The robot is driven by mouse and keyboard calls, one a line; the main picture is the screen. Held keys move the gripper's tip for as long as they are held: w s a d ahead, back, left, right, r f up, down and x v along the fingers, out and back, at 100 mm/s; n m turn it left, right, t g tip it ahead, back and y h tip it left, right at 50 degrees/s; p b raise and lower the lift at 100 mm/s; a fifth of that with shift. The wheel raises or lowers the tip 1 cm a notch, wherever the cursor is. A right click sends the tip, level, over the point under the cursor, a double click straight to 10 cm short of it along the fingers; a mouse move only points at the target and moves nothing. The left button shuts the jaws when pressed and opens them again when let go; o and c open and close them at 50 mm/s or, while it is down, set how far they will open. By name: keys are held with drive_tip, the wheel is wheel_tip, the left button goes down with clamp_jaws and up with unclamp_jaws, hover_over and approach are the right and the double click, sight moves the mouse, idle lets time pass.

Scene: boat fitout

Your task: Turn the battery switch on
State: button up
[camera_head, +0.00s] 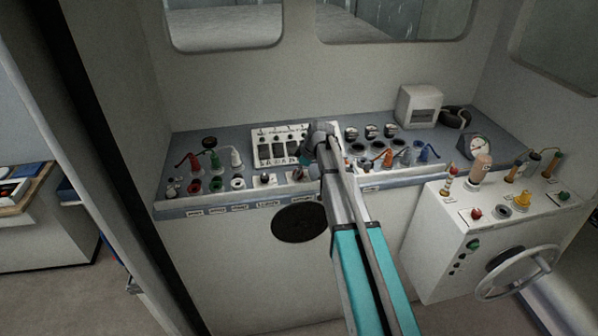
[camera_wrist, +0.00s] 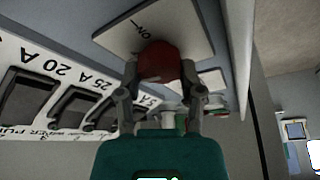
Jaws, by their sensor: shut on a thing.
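The battery switch appears to be the red round knob (camera_wrist: 160,62) on a light square plate (camera_wrist: 195,30) in the wrist view. Lettering that seems to read ON shows on the plate, upside down in this view. My gripper (camera_wrist: 161,76) has one finger on each side of the knob and is shut on it. The knob's front is partly hidden by the fingers, and I cannot tell which way it points. In the head view my gripper (camera_head: 318,138) is at the console beside the breaker panel, and my arm hides the knob there.
A breaker panel (camera_head: 277,133) with several dark switches stands left of my gripper on the console. Levers and gauges (camera_head: 371,131) are close on its right. A white cabinet (camera_head: 440,245) with a steering wheel (camera_head: 517,272) stands at right. The floor at front left is clear.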

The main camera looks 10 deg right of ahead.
drive_tip(key=m+t+h, duration=0.1)
drive_tip(key=m, duration=0.3)
drive_tip(key=shift+s+a+m, duration=0.1)
drive_tip(key=shift+s+m, duration=0.05)
drive_tip(key=shift+m, duration=0.25)
drive_tip(key=m+t+h, duration=0.1)
drive_tip(key=m, duration=0.3)
drive_tip(key=shift+h, duration=0.3)
drive_tip(key=m+h, duration=0.1)
drive_tip(key=m, duration=0.3)
drive_tip(key=shift+a+h, duration=0.1)
drive_tip(key=shift+h, duration=0.3)
drive_tip(key=shift+m+h, duration=0.6)
drive_tip(key=shift+m, duration=1.5)
drive_tip(key=o, duration=1.2)
drive_tip(key=shift+c, duration=0.2)
drive_tip(key=shift+n, duration=0.5)
